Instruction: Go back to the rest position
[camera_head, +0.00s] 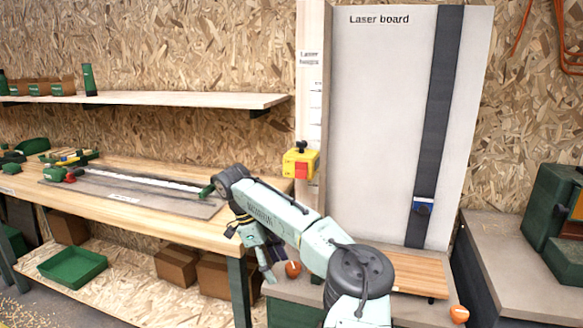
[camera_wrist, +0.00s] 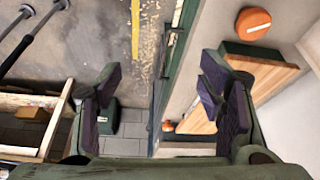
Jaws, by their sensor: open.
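My gripper (camera_head: 262,256) hangs at the end of my pale green arm, in front of the right end of the wooden workbench (camera_head: 200,228). In the wrist view my gripper (camera_wrist: 160,92) shows its two dark finger pads wide apart, with nothing between them. Below it the wrist view shows the floor and a bench edge. My arm reaches in from the lower right of the head view and covers part of the ground below the laser board (camera_head: 385,120).
A yellow and red box (camera_head: 300,163) is mounted left of the board. A wooden block (camera_head: 420,277) and orange round knobs (camera_head: 459,314) lie near my arm. A green tray (camera_head: 73,268) is on the lower shelf. A shelf (camera_head: 180,99) runs along the wall.

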